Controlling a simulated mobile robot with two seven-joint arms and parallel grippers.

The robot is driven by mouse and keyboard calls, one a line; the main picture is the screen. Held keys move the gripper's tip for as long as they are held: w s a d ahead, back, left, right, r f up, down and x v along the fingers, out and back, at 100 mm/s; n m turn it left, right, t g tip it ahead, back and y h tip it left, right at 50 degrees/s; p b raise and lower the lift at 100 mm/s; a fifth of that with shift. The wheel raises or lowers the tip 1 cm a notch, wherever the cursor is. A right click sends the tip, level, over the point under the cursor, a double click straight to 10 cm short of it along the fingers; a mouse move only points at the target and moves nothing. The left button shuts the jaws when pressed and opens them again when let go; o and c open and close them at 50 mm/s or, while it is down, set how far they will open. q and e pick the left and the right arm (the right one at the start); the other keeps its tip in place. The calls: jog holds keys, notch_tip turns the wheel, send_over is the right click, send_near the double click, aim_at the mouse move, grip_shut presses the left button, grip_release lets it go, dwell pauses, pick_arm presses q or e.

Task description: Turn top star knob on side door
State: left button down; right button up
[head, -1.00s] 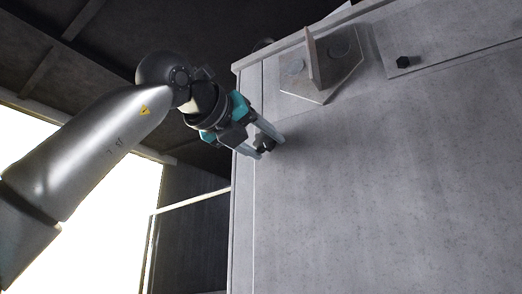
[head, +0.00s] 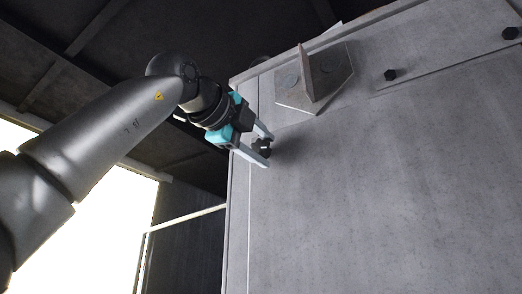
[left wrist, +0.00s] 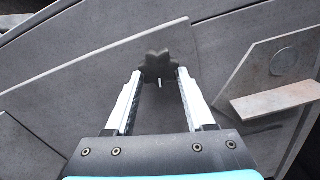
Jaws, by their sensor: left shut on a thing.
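The dark star knob (head: 262,146) sits near the upper left edge of the grey side door (head: 380,200). My left gripper (head: 266,150) is at the knob, with one finger on each side of it. In the left wrist view the star knob (left wrist: 160,64) shows its lobed outline between the two fingertips of the left gripper (left wrist: 159,74). The left gripper is shut on the knob. A small light pin shows just below the knob in that view. My right gripper is not in view.
A metal bracket (head: 318,80) with an upright plate juts out above and to the right of the knob. The door face below is clear. A thin rail (head: 185,216) runs at the left.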

pick_arm(q)
jog(key=shift+r+n, duration=0.2)
jog(key=shift+n, duration=1)
jog(key=shift+c, duration=1.4)
grip_release()
jog(key=shift+s, duration=0.1)
jog(key=shift+s+a+f+b, duration=0.1)
jog(key=shift+s+a+b, duration=0.1)
jog(key=shift+b, duration=0.25)
jog(key=b+v, duration=0.5)
jog(key=v, duration=0.9)
jog(key=shift+s+a, duration=0.15)
jog(key=shift+s, duration=0.15)
